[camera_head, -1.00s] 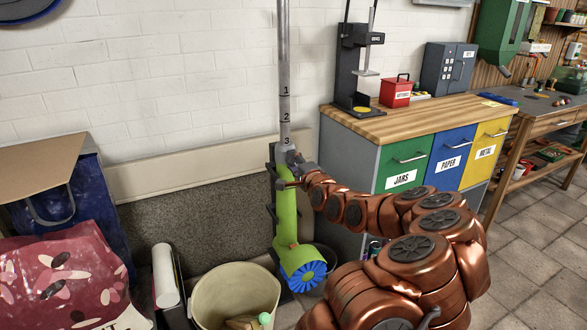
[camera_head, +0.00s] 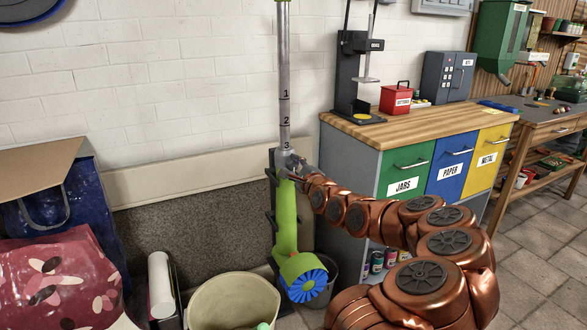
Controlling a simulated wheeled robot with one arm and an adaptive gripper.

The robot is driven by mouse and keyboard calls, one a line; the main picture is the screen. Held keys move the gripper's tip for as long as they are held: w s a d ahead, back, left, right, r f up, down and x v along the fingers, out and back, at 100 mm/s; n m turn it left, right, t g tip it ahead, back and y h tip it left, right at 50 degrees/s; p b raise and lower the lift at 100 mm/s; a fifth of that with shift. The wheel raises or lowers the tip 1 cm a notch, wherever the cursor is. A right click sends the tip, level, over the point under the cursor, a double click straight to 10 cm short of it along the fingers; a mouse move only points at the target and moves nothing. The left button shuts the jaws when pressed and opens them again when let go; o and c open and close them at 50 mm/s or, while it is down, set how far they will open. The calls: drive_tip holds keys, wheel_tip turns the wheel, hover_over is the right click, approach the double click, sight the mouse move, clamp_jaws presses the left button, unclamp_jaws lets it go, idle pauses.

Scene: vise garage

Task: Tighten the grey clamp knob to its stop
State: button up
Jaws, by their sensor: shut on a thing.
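The grey clamp knob (camera_head: 289,159) sits at the foot of a grey pole (camera_head: 285,110) marked 1, 2 and 3, at the top of a tall green tool body (camera_head: 286,215). My gripper (camera_head: 297,164) reaches in from the right at the knob's height and is shut on it. The gripper is small here and overlaps the clamp, so its fingertips and the knob's turn angle are hard to make out. The green body stands upright, with a blue ribbed wheel (camera_head: 305,286) at its lower end.
A cabinet with a wooden top (camera_head: 410,126) stands close to the right of my wrist. A cream bucket (camera_head: 232,305) and a white roll (camera_head: 160,272) stand at the lower left. A red patterned bag (camera_head: 60,280) lies further left. Open floor is at the right.

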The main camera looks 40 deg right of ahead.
drive_tip(key=o, duration=1.1)
drive_tip(key=shift+o, duration=0.2)
drive_tip(key=shift+s, duration=0.1)
drive_tip(key=shift+v, duration=0.85)
drive_tip(key=v, duration=1)
drive_tip(key=shift+a+f, duration=0.1)
drive_tip(key=shift+a, duration=0.05)
